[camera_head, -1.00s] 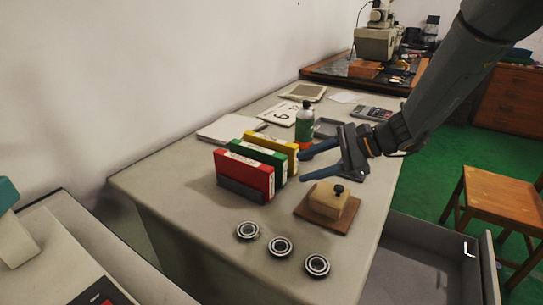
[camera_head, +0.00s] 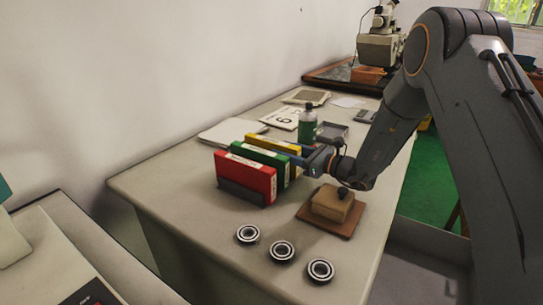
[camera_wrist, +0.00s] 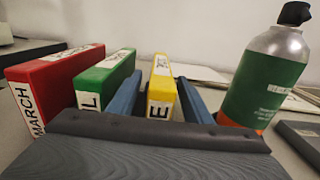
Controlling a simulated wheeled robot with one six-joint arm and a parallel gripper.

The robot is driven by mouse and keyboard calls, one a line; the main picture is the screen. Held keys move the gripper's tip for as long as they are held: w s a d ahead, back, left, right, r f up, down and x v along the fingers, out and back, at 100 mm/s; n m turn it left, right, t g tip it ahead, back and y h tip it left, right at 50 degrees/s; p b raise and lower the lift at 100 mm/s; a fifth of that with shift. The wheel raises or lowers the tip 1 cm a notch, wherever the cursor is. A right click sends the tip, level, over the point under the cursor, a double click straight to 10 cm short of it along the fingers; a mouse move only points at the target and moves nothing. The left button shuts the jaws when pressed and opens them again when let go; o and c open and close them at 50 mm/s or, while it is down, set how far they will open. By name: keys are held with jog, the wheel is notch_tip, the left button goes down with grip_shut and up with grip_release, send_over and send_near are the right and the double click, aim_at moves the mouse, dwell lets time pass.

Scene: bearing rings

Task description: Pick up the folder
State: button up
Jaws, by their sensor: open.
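Three folders stand upright side by side: a red one (camera_head: 250,177), a green one (camera_head: 262,155) and a yellow one (camera_head: 281,142). In the wrist view the red folder (camera_wrist: 47,87) reads MARCH; the green folder (camera_wrist: 105,72) and yellow folder (camera_wrist: 161,90) have partly hidden labels. My gripper (camera_head: 300,154) is at the right end of the yellow folder. In the wrist view its blue fingers (camera_wrist: 160,78) are open, one on each side of the yellow folder, the left one between green and yellow. I cannot tell whether either finger touches it.
A green-labelled bottle (camera_head: 307,124) stands just beyond my gripper, close to the right finger in the wrist view. A wooden block on a brown board (camera_head: 331,207) sits under my wrist. Three bearing rings (camera_head: 281,251) lie at the front. White papers (camera_head: 231,131) lie behind.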

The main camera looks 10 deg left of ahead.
aim_at(274, 146)
jog(key=x, duration=0.4)
jog(key=shift+a, duration=0.15)
jog(key=c, duration=1.1)
jog(key=shift+w+r, duration=0.1)
grip_shut()
jog(key=shift+r, duration=0.1)
